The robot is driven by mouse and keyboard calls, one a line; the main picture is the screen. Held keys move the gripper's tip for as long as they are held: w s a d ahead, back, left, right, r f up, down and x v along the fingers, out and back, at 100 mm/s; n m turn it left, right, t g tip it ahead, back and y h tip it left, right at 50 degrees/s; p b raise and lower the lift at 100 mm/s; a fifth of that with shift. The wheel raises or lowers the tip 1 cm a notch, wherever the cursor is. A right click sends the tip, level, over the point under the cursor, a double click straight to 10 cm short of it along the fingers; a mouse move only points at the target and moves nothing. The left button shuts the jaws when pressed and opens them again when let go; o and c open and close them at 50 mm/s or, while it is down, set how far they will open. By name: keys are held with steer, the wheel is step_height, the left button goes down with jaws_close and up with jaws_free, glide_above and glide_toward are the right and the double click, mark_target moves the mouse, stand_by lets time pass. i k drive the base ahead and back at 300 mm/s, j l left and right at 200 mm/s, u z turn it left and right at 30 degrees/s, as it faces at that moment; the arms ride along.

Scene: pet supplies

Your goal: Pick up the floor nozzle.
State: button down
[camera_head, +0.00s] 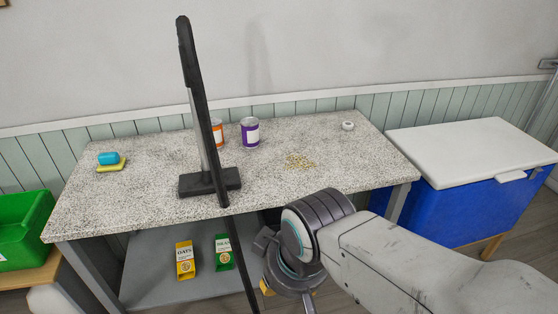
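The floor nozzle (194,186) looks like a wide black foot with a grey tube rising from it. It stands upright on the speckled table (120,205), left of the middle. A long black bar (200,100) crosses in front of it, slanting from the upper left down past the table's front edge. I cannot tell whether the bar belongs to the nozzle. My gripper (287,288) is below and right of the nozzle, in front of the table edge and apart from the nozzle's foot.
An orange can (217,132) and a purple can (250,134) stand behind the nozzle. A blue and yellow sponge pair (109,161), scattered kibble (299,161) and a white roll (347,126) lie on the table. Bags (185,261) sit below. A blue cooler (470,211) stands right, a green bin (22,232) left.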

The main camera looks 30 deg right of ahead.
mark_target(201, 183)
steer(key=i+l+u, duration=0.45)
steer(key=l+u, duration=0.2)
steer(key=i+l+u, duration=0.1)
steer(key=l+u, duration=0.25)
